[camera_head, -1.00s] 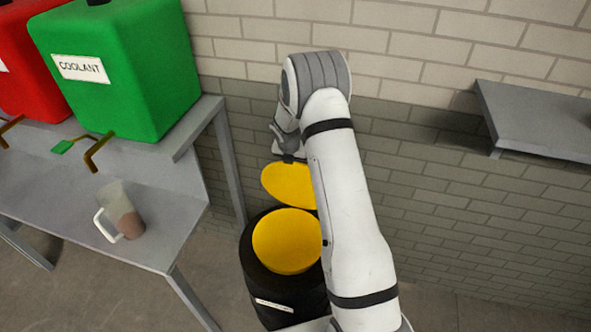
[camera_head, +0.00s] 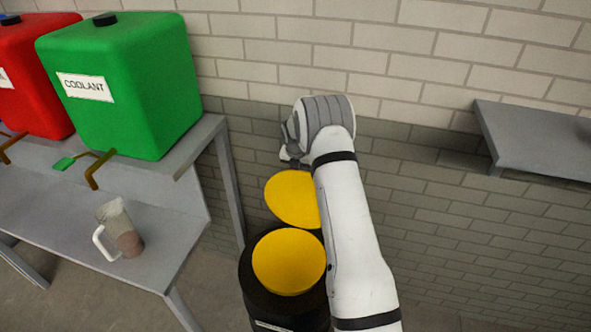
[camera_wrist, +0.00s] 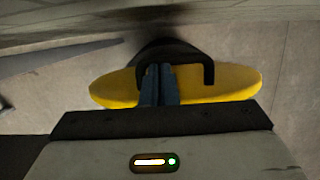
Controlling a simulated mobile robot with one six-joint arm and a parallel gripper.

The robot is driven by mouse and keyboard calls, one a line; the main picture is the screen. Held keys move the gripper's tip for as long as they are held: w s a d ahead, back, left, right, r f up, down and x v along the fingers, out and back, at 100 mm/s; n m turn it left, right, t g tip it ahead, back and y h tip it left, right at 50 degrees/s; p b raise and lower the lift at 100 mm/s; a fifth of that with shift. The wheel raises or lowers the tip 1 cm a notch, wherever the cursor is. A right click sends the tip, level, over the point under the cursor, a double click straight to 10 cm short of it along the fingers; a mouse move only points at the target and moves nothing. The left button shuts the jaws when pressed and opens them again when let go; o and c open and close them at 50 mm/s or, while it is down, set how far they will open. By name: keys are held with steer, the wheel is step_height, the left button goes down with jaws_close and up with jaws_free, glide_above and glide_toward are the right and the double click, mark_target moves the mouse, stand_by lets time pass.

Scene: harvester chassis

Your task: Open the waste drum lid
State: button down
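The waste drum (camera_head: 262,292) is black and stands on the floor beside the bench, with a yellow round area (camera_head: 288,262) at its top. Its yellow lid (camera_head: 291,198) is raised and tilted up behind the drum, partly hidden by my arm. In the wrist view, the lid (camera_wrist: 230,84) carries a black U-shaped handle (camera_wrist: 209,72). My gripper (camera_wrist: 158,70) has its blue fingers close together at the handle's left part. Nothing is clearly seen between them. In the head view my gripper (camera_head: 291,160) is at the lid's upper edge, mostly hidden by my wrist.
A grey bench (camera_head: 160,258) at left holds a jug (camera_head: 120,228). On its upper shelf stand a green coolant tank (camera_head: 125,85) and a red tank (camera_head: 35,75) with taps. A brick wall (camera_head: 440,230) is close behind the drum. A grey shelf (camera_head: 540,140) juts out at right.

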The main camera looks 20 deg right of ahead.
steer(key=shift+s+a+f, duration=0.1)
steer(key=shift+s+f, duration=0.1)
steer(key=shift+f, duration=0.2)
steer(key=shift+r, duration=0.1)
steer(key=b+v, duration=0.2)
steer(key=v, duration=0.6)
steer(key=shift+w+r, duration=0.15)
steer(key=shift+r, duration=0.15)
steer(key=s+a+r+m+b, duration=0.35)
steer(key=s+r+m, duration=1.15)
steer(key=s, duration=0.5)
steer(key=s+a+f+m+y+b, duration=0.1)
steer(key=s+a+m, duration=0.2)
steer(key=s+m, duration=1.1)
steer(key=s, duration=1)
steer(key=shift+m+t+y, duration=0.3)
steer(key=shift+m+t, duration=0.1)
